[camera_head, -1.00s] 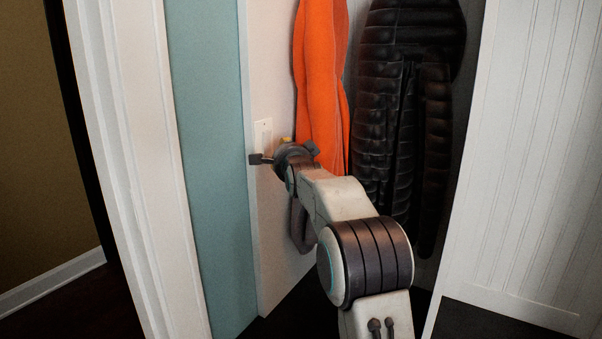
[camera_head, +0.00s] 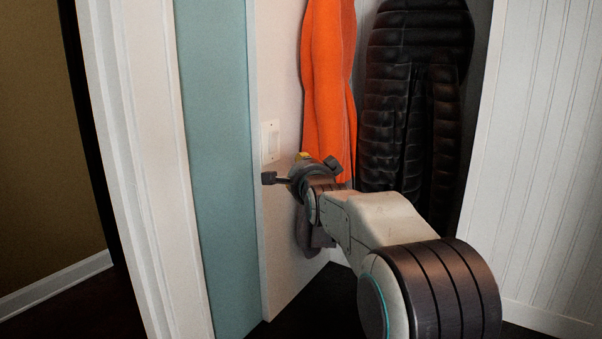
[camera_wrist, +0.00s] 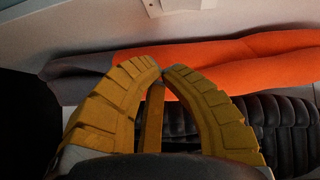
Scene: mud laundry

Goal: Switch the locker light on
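The locker light switch is a white plate (camera_head: 270,141) on the pale locker side panel. It also shows in the wrist view as a light plate (camera_wrist: 178,5), cut off by the top edge. I cannot tell whether its rocker is on or off. My gripper (camera_head: 302,156) is just right of and below the plate in the head view, mostly hidden behind its own wrist. In the wrist view its yellow ridged fingers (camera_wrist: 162,71) meet at the tips with nothing between them. The fingertips are apart from the plate.
An orange garment (camera_head: 328,85) hangs right behind the gripper, with a black padded jacket (camera_head: 415,100) farther right. A grey item (camera_head: 307,235) hangs below the wrist. White beadboard (camera_head: 550,160) stands at right; a teal wall strip (camera_head: 215,150) and white door trim (camera_head: 150,150) at left.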

